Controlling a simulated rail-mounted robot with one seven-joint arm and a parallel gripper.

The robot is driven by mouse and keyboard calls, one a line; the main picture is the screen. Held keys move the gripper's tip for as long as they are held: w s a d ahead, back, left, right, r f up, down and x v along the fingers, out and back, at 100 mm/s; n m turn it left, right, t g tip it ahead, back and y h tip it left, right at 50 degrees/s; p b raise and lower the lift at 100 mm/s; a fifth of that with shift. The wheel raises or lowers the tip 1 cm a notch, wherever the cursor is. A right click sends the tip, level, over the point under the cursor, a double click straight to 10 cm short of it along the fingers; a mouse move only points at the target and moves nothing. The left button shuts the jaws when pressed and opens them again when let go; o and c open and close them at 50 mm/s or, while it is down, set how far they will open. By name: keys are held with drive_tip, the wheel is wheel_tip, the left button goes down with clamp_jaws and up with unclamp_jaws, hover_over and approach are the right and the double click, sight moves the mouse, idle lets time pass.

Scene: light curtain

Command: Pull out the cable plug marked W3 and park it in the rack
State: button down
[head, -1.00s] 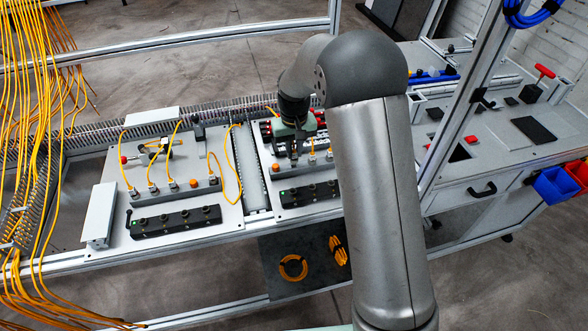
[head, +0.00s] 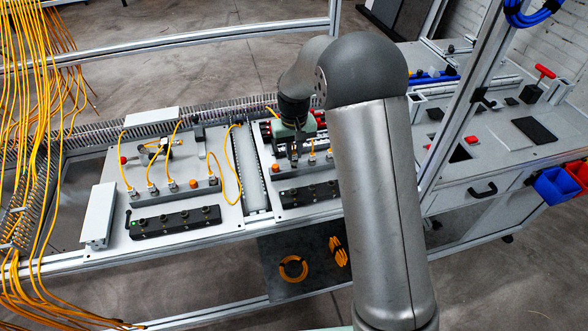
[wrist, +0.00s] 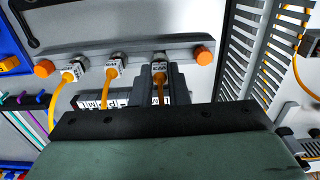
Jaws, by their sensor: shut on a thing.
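A grey socket bar with orange end caps (wrist: 44,68) carries three plugs with yellow cables in the wrist view. The labels are upside down and small. The right-hand plug (wrist: 160,67) seems to read W3. My gripper (wrist: 161,84) is shut on this plug, which stands at the bar; I cannot tell whether it is fully seated. In the head view my gripper (head: 294,155) is low over the right panel, beside an orange cap (head: 275,172), and largely hides the plug. A black block with round ports (head: 306,194), perhaps the rack, lies in front of the bar.
The other two plugs (wrist: 113,69) stand to the left of my gripper in the wrist view. A similar left panel (head: 200,165) has its own plugs and black block. A slotted cable duct (head: 250,182) runs between the panels. Cable coils (head: 293,268) lie below.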

drive_tip(key=shift+f+b, duration=0.65)
drive_tip(key=shift+f, duration=0.25)
idle(1.3)
drive_tip(key=c, duration=0.9)
unclamp_jaws()
drive_tip(key=shift+r, duration=0.15)
drive_tip(key=shift+r+p, duration=2.35)
drive_tip(key=shift+r, duration=1.25)
